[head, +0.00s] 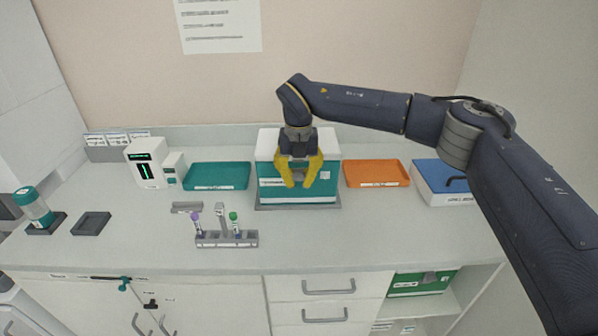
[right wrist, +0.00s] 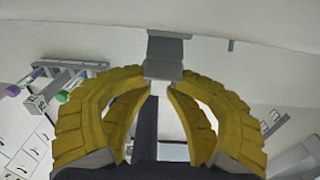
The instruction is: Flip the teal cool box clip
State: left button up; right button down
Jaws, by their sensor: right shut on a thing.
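The teal cool box (head: 270,190) with a white lid (head: 267,146) stands on a grey base plate at the back middle of the counter. My right gripper (head: 298,183), with yellow fingers, is at the box's front face and is shut on the grey clip. In the right wrist view the clip (right wrist: 164,69) sits between the two fingertips of the gripper (right wrist: 164,80). In the head view the fingers largely hide the clip, so its exact position is hard to tell. My left gripper is not in view.
A teal tray (head: 218,188) lies left of the box, an orange tray (head: 377,186) and a blue-and-white box (head: 440,182) right. A tube rack (head: 226,243) with capped tubes stands in front. Another green box (head: 420,290) sits on a shelf below. The counter's front right is clear.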

jog(key=shift+d+f, duration=0.2)
jog(key=shift+f, duration=0.35)
jog(key=shift+s+r, duration=0.1)
jog(key=shift+s, duration=0.6)
jog(key=shift+a, duration=0.1)
notch_tip(320, 180, up, 9)
jog(key=s, duration=0.2)
dwell(0.5)
jog(key=shift+s+r, duration=0.1)
